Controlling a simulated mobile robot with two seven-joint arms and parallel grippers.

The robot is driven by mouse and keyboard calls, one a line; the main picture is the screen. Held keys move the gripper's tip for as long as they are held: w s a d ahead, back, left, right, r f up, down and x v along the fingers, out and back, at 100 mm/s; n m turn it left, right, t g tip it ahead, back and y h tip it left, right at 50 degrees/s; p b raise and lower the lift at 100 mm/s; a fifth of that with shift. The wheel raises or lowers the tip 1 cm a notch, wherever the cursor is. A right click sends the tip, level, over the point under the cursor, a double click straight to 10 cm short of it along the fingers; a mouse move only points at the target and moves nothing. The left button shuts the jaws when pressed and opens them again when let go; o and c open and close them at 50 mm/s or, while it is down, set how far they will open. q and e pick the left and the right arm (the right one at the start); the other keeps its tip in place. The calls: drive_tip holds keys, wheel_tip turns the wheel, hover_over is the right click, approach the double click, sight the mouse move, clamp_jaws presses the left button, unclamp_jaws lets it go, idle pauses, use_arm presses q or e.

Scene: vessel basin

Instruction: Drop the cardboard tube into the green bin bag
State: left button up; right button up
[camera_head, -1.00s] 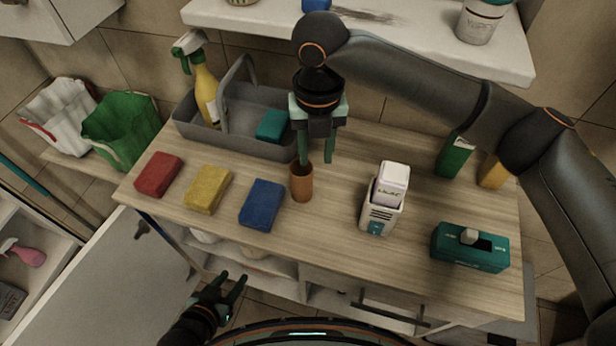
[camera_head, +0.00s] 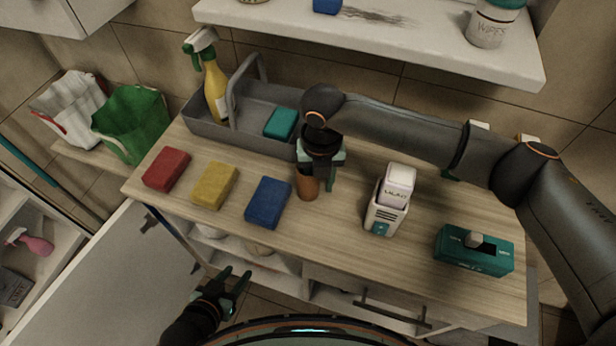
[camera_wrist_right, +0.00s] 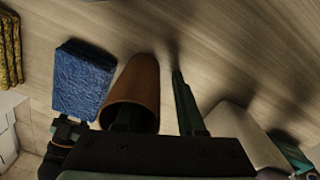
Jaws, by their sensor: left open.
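The brown cardboard tube (camera_head: 307,189) stands upright on the wooden counter (camera_head: 400,268), right of the blue sponge. My right gripper (camera_head: 320,182) is low over it, pointing down. In the right wrist view, one finger reaches into the mouth of the tube (camera_wrist_right: 137,82) and the other finger is outside, with a gap to the wall; the gripper (camera_wrist_right: 158,98) is open. The inner fingertip is hidden. The green bin bag (camera_head: 132,125) stands open at the left, beyond the counter's end. My left gripper (camera_head: 238,281) is open and empty in front of the counter.
Red (camera_head: 166,169), yellow (camera_head: 214,185) and blue (camera_head: 267,202) sponges lie left of the tube. A grey caddy (camera_head: 205,130) with a spray bottle is behind. A white-and-teal carton (camera_head: 385,212) stands right. A white bag (camera_head: 70,108) sits beside the green one. A shelf (camera_head: 400,45) overhangs.

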clamp_jaws()
drive_tip(key=shift+r, duration=0.2)
idle(0.6)
